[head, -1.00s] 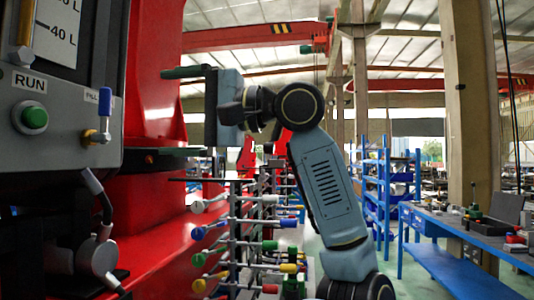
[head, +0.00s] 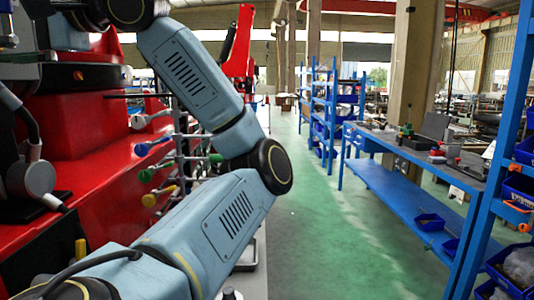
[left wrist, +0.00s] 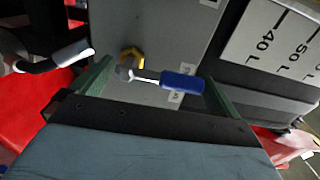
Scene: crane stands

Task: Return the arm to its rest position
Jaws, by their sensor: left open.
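My left arm rises from the lower left of the head view, bends at the elbow and reaches back to the upper left, where its wrist is cut by the top edge. In the left wrist view my left gripper (left wrist: 158,72) is open, its two green fingers spread with nothing held. A small valve lever with a blue grip (left wrist: 182,82) on a grey panel (left wrist: 150,30) shows between the fingers. How far it is from the fingertips I cannot tell. My right gripper is in neither view.
A red machine (head: 95,130) stands on the left, close to my arm. A rack of rods with coloured ends (head: 180,155) is behind the arm. A blue workbench (head: 410,200) and blue shelves (head: 520,60) stand right. The green floor (head: 330,230) between is clear.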

